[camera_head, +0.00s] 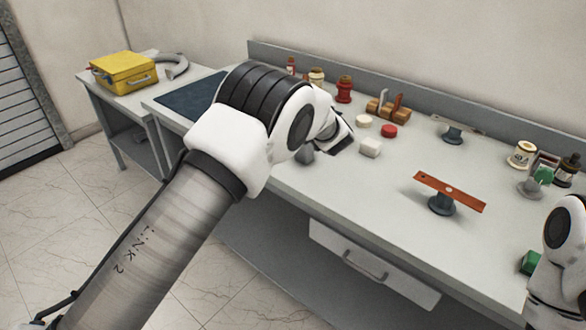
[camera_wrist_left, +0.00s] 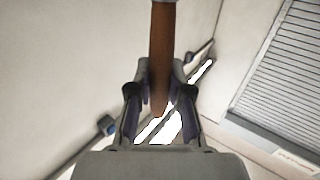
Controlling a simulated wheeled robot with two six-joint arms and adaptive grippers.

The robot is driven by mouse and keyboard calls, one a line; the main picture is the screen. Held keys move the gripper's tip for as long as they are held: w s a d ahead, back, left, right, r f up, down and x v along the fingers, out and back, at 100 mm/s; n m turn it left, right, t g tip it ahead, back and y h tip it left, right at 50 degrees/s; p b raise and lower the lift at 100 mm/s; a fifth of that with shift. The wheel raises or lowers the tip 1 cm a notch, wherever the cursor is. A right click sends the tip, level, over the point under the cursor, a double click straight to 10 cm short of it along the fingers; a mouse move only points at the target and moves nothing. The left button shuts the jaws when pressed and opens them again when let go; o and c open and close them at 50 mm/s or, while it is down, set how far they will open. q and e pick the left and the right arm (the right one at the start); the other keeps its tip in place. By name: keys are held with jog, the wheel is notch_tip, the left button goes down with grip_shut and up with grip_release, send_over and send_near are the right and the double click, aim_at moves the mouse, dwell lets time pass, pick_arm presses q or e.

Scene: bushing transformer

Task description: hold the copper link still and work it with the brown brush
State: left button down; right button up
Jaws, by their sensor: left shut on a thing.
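The copper link (camera_head: 450,192) is a flat orange-brown bar with holes, lying across a dark round stand (camera_head: 441,206) on the workbench. In the left wrist view my left gripper (camera_wrist_left: 160,82) is shut on a long brown bar, which I take for the brown brush (camera_wrist_left: 162,40). It runs out of the top of that view, and no bristles show. In the head view my left arm reaches over the bench's left part; its gripper and what it holds are not clearly seen there, and it is apart from the copper link. My right gripper is out of view; only my right arm shows at the right edge.
The workbench (camera_head: 300,187) has a white block (camera_head: 370,147), a red-lidded disc (camera_head: 389,131), a wooden holder (camera_head: 388,110) and a second stand (camera_head: 452,136). A green block (camera_head: 530,262) lies near my right arm. A yellow case (camera_head: 123,72) is at far left.

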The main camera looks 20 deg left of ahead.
pick_arm(q)
jog(key=shift+w+f, duration=0.15)
jog(key=shift+w, duration=0.1)
jog(key=shift+s+r, duration=0.3)
jog(key=shift+s, duration=0.1)
notch_tip(320, 180, down, 9)
jog(key=shift+w+f+p, duration=0.1)
jog(key=shift+f+p, duration=0.1)
jog(key=shift+p, duration=0.9)
jog(key=shift+w+f, duration=0.1)
jog(key=shift+f, duration=0.15)
jog(key=shift+f+b, duration=0.2)
jog(key=shift+b, duration=0.1)
jog(key=c, duration=1.1)
grip_release()
jog(key=shift+r, duration=0.15)
